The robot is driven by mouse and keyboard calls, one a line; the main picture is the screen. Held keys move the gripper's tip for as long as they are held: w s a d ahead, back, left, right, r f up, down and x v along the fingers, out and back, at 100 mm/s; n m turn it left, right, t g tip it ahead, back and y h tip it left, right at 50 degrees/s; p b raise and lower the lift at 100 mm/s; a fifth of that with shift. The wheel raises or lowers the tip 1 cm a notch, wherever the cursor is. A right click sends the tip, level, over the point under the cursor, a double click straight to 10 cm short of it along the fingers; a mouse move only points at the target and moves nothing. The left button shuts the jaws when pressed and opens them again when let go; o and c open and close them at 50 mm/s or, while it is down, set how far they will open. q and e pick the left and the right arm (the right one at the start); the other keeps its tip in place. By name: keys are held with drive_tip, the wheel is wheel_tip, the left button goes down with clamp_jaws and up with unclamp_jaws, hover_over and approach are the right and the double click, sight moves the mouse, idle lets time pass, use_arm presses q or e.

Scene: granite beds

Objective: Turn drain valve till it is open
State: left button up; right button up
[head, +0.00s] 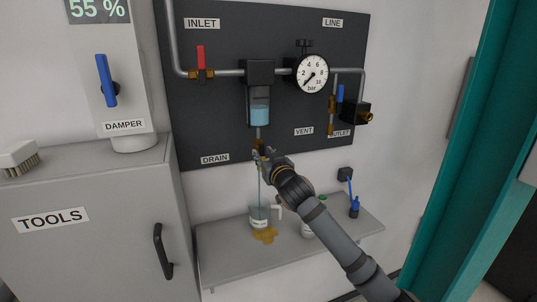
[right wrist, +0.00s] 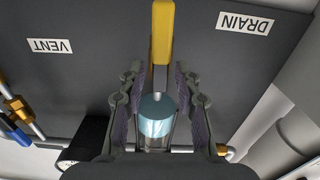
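The drain valve (head: 258,147) sits below the clear bowl, mostly hidden by my right gripper (head: 262,154). Its yellow handle (right wrist: 161,32) shows at top centre in the right wrist view, pointing straight along the picture, in line with the bowl. My right gripper (right wrist: 156,80) is open, with a finger on each side of the handle's near end; I cannot tell if they touch it. A thin bluish line (head: 259,180) runs down from the valve to a jug (head: 259,218). The DRAIN label (head: 215,159) is left of the valve. My left gripper is not in view.
The bowl (head: 260,108) holds blue liquid. A gauge (head: 312,74), a red-handled inlet valve (head: 201,58) and a blue-handled valve (head: 340,94) are on the dark panel.

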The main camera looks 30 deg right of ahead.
drive_tip(key=shift+s, duration=0.1)
drive_tip(key=b+v, duration=0.4)
drive_tip(key=v, duration=0.1)
drive_tip(key=shift+s+a, duration=0.15)
drive_tip(key=shift+s, duration=0.25)
wheel_tip(320, 180, up, 10)
idle(0.3)
